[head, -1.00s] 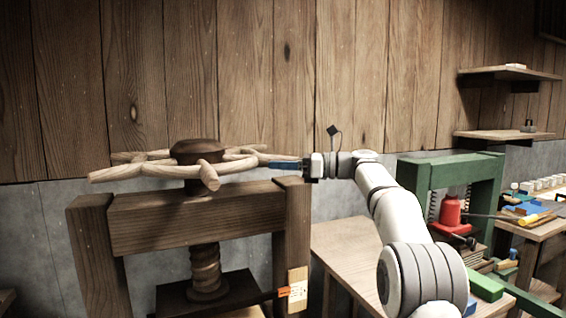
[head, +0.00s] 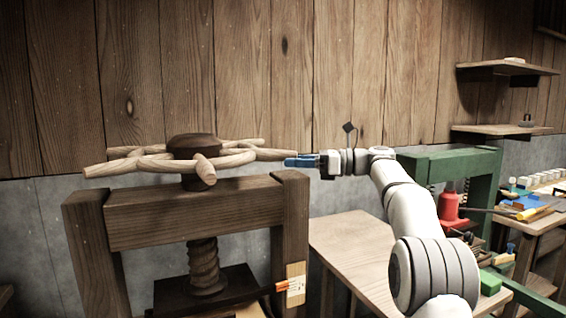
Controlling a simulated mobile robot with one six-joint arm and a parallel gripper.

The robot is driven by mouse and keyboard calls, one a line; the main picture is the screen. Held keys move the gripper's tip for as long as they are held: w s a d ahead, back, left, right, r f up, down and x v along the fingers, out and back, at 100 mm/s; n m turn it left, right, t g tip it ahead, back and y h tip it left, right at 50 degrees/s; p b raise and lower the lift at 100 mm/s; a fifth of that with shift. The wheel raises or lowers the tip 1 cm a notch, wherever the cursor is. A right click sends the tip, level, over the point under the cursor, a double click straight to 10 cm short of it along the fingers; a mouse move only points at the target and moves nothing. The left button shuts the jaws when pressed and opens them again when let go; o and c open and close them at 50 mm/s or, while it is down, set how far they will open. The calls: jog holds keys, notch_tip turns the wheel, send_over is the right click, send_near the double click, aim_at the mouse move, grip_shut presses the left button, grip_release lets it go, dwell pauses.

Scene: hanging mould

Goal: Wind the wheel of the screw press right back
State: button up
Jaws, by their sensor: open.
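The screw press (head: 190,213) stands at the left in the head view, a dark wooden frame with a wooden screw (head: 204,265) below its crossbeam. Its pale spoked wheel (head: 150,163) sits above the beam around a dark round hub (head: 195,142). Wooden handles stick out around the rim, one pointing at me. My gripper (head: 287,161) is open, with blue fingers pointing left. It is at the wheel's right side, by the tip of the right handle (head: 285,154). I cannot tell whether they touch. Nothing shows as held.
A marker with orange strips (head: 295,285) is on the press's right post. A bench (head: 350,248) stands to the right. Beyond it are a green press frame (head: 470,170), a red jack (head: 449,205) and a table of tools (head: 530,215). Two shelves (head: 505,69) hang on the back wall.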

jog(key=d, duration=0.3)
jog(key=shift+s, duration=0.15)
